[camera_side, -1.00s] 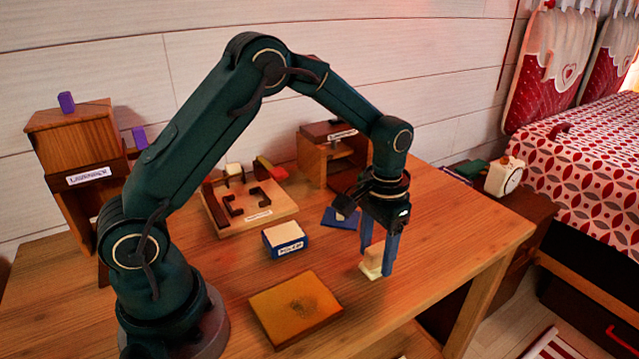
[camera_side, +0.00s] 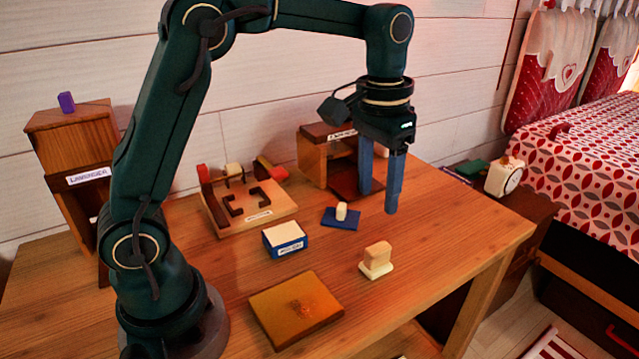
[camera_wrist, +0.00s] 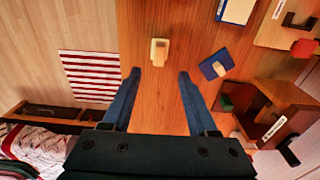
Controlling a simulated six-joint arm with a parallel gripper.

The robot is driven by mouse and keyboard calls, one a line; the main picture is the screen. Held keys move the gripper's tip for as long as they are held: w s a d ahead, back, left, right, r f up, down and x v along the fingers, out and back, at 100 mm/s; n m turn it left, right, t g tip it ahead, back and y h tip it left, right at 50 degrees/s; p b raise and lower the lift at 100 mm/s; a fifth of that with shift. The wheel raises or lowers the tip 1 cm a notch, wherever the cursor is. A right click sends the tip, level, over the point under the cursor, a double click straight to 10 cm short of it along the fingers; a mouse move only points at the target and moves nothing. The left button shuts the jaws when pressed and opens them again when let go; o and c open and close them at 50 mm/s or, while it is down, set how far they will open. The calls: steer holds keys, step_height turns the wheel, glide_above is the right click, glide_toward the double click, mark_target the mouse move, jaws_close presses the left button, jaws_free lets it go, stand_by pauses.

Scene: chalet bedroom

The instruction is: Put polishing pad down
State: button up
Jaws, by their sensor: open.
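The polishing pad (camera_side: 376,268), a cream base with a tan wooden grip block on top, stands upright on the bare table near its front right part. It also shows in the wrist view (camera_wrist: 159,52), just beyond the fingertips. My gripper (camera_side: 379,202) is open and empty, raised clear above and slightly behind the pad. In the wrist view its two blue fingers (camera_wrist: 159,74) are spread apart, with the pad lying ahead of the gap between them. Nothing touches the pad except the table.
A brown-yellow board (camera_side: 275,318) lies left of the pad. A blue-and-white labelled box (camera_side: 285,240) and a blue plate with a cream knob (camera_side: 335,223) are behind it. A wooden slotted tray (camera_side: 275,212) and an open wooden cubby (camera_side: 313,162) stand farther back. The table's right side is clear.

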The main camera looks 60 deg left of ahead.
steer(key=s+t, duration=0.5)
steer(key=s, duration=1)
steer(key=shift+s+r, duration=0.2)
steer(key=shift+s, duration=0.15)
steer(key=shift+o, duration=0.5)
